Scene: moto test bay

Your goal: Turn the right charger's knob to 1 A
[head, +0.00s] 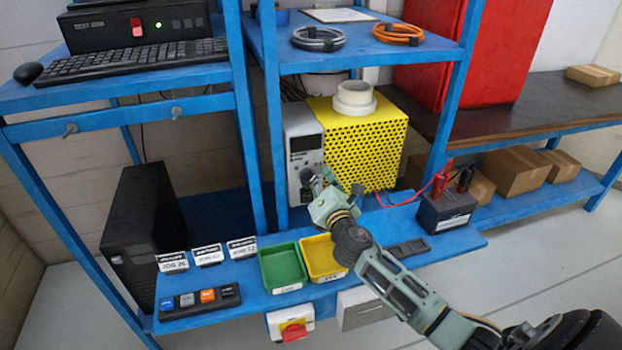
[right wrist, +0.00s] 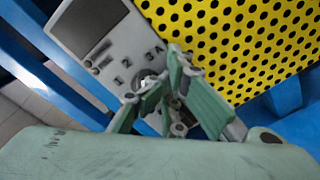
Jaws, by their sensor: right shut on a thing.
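A grey charger (head: 303,130) with a dark display stands under the middle shelf, left of a yellow perforated box. In the right wrist view its front panel (right wrist: 105,65) shows the display (right wrist: 88,25) and the marks 2 and 3A near the knob. My right gripper (head: 318,180) reaches the lower front of the charger. In the right wrist view my right gripper (right wrist: 155,85) is shut on the knob (right wrist: 148,82), which the fingers partly hide. I cannot tell which mark the knob points to. My left gripper is out of view.
The yellow perforated box (head: 375,135) with a white ring (head: 354,98) on top stands close beside my gripper. Green (head: 283,266) and yellow (head: 322,258) bins sit on the bench below my arm.

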